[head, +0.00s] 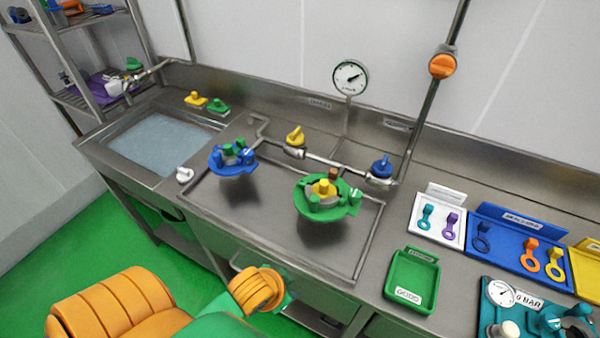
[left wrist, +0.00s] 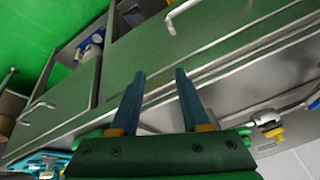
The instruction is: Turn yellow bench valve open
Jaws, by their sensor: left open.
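The yellow bench valve (head: 295,137) sits on the steel pipe along the back of the bench, left of the blue valve (head: 381,167). Its handle angle is too small to judge. A yellow valve also shows at the right edge of the left wrist view (left wrist: 275,133), beside the pipe. My left arm enters the head view from the bottom, its orange wrist in front of the bench; its fingertips are hidden there. In the left wrist view my left gripper (left wrist: 159,74) is open and empty, its two blue fingers apart before the bench front, away from the valve. My right gripper is out of view.
A blue flanged part (head: 233,160) and a green one (head: 327,195) stand on the bench before the pipe. A gauge (head: 349,77) rises behind. A green tray (head: 411,281) and tag boards lie right. The sink (head: 158,140) is left. Bench surface between the flanged parts is clear.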

